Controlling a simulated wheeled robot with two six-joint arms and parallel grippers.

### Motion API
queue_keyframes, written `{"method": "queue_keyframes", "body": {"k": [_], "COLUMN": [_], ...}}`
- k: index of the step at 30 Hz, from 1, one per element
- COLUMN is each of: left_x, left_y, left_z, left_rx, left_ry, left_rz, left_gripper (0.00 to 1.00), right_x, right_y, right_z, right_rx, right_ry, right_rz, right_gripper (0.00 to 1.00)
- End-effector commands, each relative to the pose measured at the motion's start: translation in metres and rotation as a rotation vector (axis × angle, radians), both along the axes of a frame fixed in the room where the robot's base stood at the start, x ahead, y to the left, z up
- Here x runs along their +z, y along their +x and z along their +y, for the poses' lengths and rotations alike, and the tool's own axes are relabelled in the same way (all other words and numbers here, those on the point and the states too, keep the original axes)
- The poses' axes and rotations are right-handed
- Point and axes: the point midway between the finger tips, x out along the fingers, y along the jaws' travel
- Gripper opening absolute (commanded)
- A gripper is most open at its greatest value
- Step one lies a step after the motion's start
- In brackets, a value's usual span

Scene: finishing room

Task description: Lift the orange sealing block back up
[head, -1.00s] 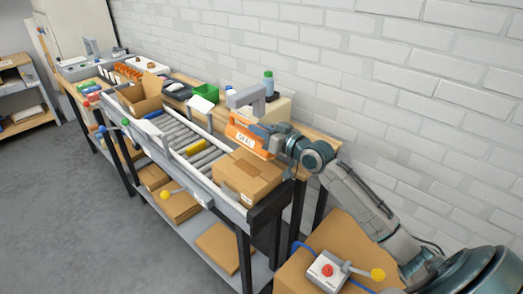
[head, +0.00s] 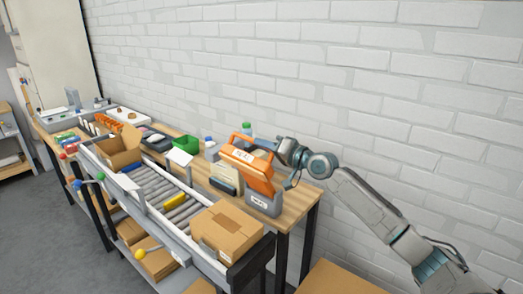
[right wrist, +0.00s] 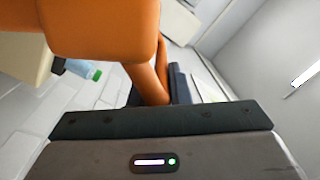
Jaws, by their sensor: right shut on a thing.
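The orange sealing block (head: 250,165) is raised and tilted above a grey base with a white label (head: 262,203), at the bench's near right end. A pale label with dark lettering shows on its face. My right gripper (head: 276,146) is shut on the orange part, at its upper right side. In the right wrist view the orange part (right wrist: 100,28) fills the top, just beyond the dark jaw (right wrist: 155,118). The exact contact is hidden. My left gripper is not in view.
A closed cardboard box (head: 226,232) sits at the near end of the roller conveyor (head: 165,200). An open box (head: 118,152) stands farther along. A green bin (head: 187,146) and bottles are on the wooden bench, with the white brick wall behind.

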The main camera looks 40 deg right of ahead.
Motion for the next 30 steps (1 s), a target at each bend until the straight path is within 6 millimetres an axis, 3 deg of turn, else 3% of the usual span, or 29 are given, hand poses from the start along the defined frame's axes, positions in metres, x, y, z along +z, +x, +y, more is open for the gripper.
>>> {"method": "queue_keyframes", "body": {"k": [12,13,16,30], "left_x": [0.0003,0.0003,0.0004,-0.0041], "left_y": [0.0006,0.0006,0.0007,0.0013], "left_z": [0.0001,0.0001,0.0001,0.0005], "left_rx": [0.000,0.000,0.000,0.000], "left_ry": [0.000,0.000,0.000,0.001], "left_rz": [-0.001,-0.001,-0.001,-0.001], "left_gripper": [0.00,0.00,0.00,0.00], "right_x": [0.0016,0.0017,0.0015,-0.0022], "right_y": [0.0005,0.0005,0.0005,-0.0082], "right_z": [-0.0023,-0.0024,-0.0022,-0.0061], "right_rx": [-0.001,-0.002,-0.001,-0.004], "right_ry": [0.008,0.008,0.008,0.002], "right_rz": [0.001,0.001,0.001,0.005], "right_gripper": [0.00,0.19,0.36,0.36]}}
